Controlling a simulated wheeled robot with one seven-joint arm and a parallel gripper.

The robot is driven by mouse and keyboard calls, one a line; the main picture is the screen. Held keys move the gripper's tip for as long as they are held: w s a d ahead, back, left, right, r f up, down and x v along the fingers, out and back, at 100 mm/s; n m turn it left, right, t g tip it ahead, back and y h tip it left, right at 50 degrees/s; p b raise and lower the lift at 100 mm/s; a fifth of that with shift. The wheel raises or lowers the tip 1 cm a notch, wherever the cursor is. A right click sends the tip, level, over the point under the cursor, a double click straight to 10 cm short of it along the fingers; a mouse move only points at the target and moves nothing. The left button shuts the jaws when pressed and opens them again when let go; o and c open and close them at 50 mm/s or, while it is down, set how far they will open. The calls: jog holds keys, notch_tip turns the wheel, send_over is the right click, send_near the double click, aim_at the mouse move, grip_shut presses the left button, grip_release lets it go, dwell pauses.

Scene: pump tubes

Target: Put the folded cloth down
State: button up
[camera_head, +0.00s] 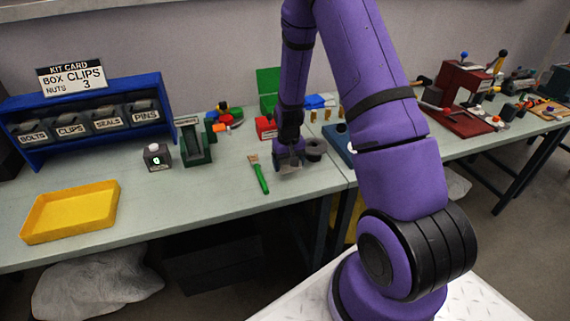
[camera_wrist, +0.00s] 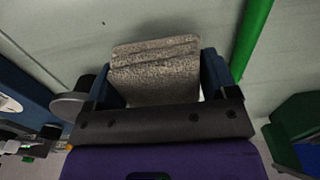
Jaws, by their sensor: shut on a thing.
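My gripper (camera_head: 289,160) is over the light bench, near its front edge, in the head view. In the wrist view my gripper (camera_wrist: 158,80) is shut on the folded cloth (camera_wrist: 155,68), a speckled grey-beige pad of several layers between the two fingers. In the head view the cloth is small and mostly hidden by the gripper. I cannot tell whether its underside touches the bench top.
A green-handled brush (camera_head: 260,175) lies just left of my gripper. A dark round spool-like thing (camera_head: 314,149) stands close on the right. A yellow tray (camera_head: 70,212) lies far left. The bench (camera_head: 205,192) is clear between tray and brush.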

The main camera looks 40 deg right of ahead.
aim_at(288, 175)
jog(key=shift+f, duration=1.6)
jog(key=shift+f, duration=0.1)
jog(key=o, duration=0.9)
